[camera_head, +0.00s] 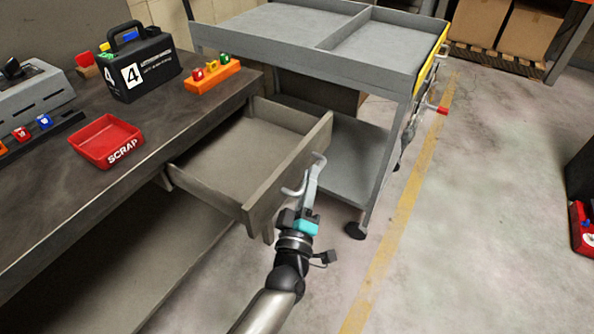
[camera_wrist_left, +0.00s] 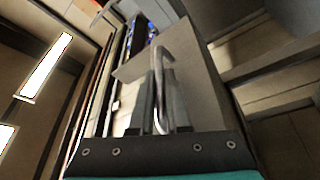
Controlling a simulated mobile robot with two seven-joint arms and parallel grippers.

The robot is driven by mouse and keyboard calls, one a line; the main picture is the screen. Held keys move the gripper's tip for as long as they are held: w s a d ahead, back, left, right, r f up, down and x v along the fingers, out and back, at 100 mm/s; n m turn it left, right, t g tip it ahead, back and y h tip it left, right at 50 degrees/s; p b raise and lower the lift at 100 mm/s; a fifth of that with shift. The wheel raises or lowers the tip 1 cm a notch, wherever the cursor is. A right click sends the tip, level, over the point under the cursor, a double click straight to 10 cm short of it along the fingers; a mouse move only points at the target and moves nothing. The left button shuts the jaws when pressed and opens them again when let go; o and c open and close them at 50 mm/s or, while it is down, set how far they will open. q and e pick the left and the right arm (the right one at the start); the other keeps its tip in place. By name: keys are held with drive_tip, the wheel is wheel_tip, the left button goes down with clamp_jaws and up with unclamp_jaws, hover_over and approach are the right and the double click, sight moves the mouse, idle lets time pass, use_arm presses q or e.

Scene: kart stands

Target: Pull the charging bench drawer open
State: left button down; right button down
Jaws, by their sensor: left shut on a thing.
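The charging bench drawer (camera_head: 225,160) stands pulled well out of the bench (camera_head: 75,215) in the head view, and its inside looks empty. My left gripper (camera_head: 308,182) is at the outer face of the drawer front (camera_head: 290,172). It is shut on the drawer handle (camera_head: 291,192), a light metal bar. In the left wrist view the handle (camera_wrist_left: 160,85) runs between the two fingers (camera_wrist_left: 158,105), with the drawer front (camera_wrist_left: 195,75) behind it. My right gripper is in neither view.
A grey two-level cart (camera_head: 340,100) stands close behind the drawer. A red scrap tray (camera_head: 106,141), a black case (camera_head: 140,66) and an orange battery holder (camera_head: 212,76) are on the bench top.

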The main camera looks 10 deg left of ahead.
use_arm(q)
drive_tip(key=shift+s+d, duration=0.15)
drive_tip(key=shift+d, duration=0.2)
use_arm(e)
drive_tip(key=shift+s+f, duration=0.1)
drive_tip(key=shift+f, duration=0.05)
use_arm(q)
drive_tip(key=c, duration=0.9)
unclamp_jaws()
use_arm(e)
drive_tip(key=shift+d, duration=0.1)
use_arm(q)
drive_tip(key=p+v, duration=0.2)
drive_tip(key=v, duration=1.3)
drive_tip(key=shift+s+d, duration=0.1)
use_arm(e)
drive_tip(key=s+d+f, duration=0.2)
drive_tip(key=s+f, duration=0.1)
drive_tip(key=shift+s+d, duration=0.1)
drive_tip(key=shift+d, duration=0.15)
use_arm(q)
drive_tip(key=shift+f, duration=0.15)
